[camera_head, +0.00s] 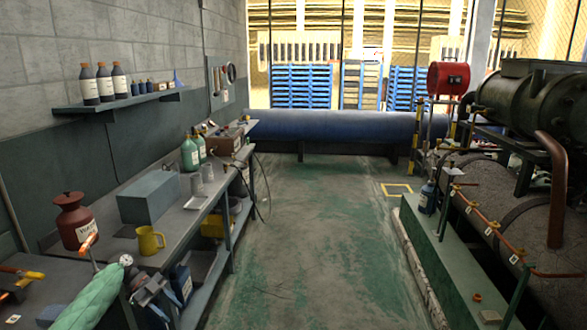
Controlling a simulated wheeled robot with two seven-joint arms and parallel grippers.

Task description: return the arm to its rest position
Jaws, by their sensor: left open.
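My left arm comes in at the bottom left with its green sleeve. My left gripper (150,290) is open, with nothing seen between its dark fingers. It is beside the front edge of the workbench (178,222), below a yellow mug (150,240) in the picture. Whether it touches the bench edge is hard to tell. My right gripper and right arm are out of view.
A red can (74,222) and a grey box (149,197) stand on the bench near my left arm. An orange-tipped tool (88,243) is close to the sleeve. The green floor aisle (315,245) is clear. Machinery with a green plinth (450,275) lines the right side.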

